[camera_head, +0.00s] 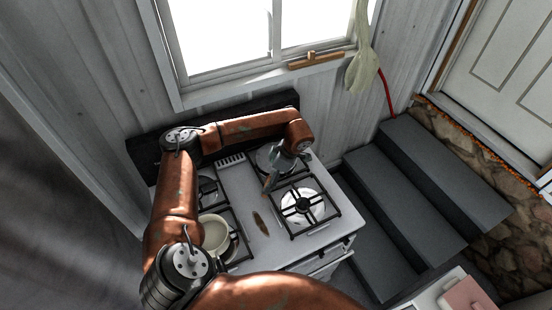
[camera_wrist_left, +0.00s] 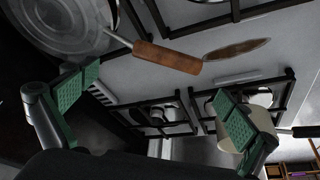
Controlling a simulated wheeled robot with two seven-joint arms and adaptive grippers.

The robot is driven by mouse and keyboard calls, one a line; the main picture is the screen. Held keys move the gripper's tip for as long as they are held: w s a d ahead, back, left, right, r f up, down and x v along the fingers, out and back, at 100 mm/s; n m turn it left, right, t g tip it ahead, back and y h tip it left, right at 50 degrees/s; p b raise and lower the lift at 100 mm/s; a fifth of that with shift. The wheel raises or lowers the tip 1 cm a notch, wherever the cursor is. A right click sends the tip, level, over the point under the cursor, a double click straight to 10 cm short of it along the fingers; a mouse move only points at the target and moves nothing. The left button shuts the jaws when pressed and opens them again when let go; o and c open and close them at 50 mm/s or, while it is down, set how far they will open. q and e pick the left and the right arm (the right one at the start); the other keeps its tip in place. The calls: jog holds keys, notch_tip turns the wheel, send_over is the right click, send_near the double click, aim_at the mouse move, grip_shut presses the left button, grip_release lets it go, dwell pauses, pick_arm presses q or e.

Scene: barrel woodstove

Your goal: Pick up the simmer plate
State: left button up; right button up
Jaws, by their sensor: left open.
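The simmer plate (camera_wrist_left: 72,22) is a round, shiny metal disc with a wooden handle, at the upper left of the left wrist view. Its handle (camera_wrist_left: 166,57) points across the stove top. In the head view the plate (camera_head: 266,158) lies at the back right burner, partly hidden by my left arm and gripper. My left gripper (camera_head: 277,174) is over the stove by the handle. In the left wrist view its green-padded fingers (camera_wrist_left: 158,105) are wide apart with nothing between them, and the handle is beyond them. My right gripper is not in view.
The white stove (camera_head: 232,178) has black burner grates; the front right one (camera_head: 303,205) is bare. A cream pot (camera_head: 214,235) stands on the left burners. A brown leaf-shaped piece (camera_head: 260,222) lies between the grates. Grey steps (camera_head: 410,190) are right of the stove, a window above.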

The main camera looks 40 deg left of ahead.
aim_at(267, 183)
pick_arm(q)
jog(key=shift+w+f+p, duration=0.25)
jog(key=shift+f+p, duration=0.25)
jog(key=shift+f, duration=0.75)
jog(key=x, duration=0.3)
jog(key=shift+p, duration=0.35)
jog(key=shift+f, duration=0.1)
jog(key=c, duration=0.9)
jog(key=shift+s, duration=0.1)
jog(key=c, duration=0.5)
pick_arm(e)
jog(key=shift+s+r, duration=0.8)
